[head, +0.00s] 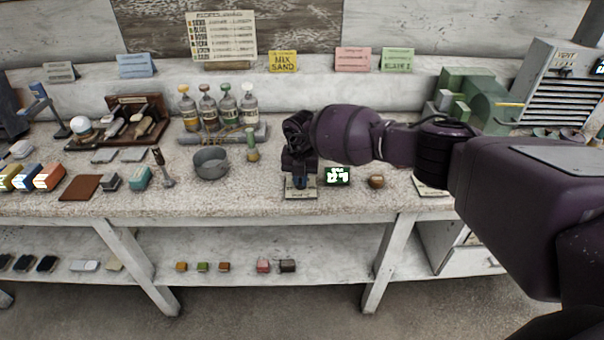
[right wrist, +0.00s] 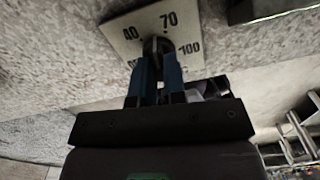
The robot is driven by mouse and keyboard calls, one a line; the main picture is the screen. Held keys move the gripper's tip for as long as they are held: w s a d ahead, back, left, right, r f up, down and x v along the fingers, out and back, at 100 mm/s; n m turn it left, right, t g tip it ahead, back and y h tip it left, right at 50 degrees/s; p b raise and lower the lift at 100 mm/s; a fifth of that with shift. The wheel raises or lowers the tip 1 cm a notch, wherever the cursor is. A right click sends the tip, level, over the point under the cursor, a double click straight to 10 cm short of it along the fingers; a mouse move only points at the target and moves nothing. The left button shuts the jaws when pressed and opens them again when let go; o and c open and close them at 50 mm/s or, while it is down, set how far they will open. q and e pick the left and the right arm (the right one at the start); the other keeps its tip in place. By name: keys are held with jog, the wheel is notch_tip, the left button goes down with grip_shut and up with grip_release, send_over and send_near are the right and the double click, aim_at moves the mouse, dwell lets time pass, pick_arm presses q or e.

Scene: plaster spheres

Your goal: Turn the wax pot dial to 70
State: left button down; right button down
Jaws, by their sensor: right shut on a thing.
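The dial plate (head: 301,194) lies on the bench near its front edge, under my right gripper (head: 299,180). A small dark display with pale digits (head: 337,175) stands right of the plate. My left gripper is out of view.
A grey bowl (head: 211,163) and a green-topped pestle-like tool (head: 252,146) stand left of the dial. A small brown round pot (head: 376,181) sits right of the display. Bottles (head: 228,108) stand in a rack behind. Small blocks (head: 202,267) lie on the lower shelf.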

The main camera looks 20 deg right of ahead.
jog(key=m+p, duration=0.1)
jog(key=m, duration=0.2)
jog(key=shift+r+p, duration=0.15)
jog(key=shift+p, duration=0.25)
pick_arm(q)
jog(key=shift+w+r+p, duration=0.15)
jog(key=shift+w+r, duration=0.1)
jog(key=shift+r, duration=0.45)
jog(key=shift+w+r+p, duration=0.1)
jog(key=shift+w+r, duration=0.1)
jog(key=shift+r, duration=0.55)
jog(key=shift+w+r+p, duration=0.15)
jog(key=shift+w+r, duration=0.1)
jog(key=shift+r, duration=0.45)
pick_arm(e)
jog(key=shift+m, duration=0.9)
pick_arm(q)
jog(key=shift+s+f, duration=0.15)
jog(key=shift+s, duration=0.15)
pick_arm(e)
jog(key=c, duration=1.2)
grip_release()
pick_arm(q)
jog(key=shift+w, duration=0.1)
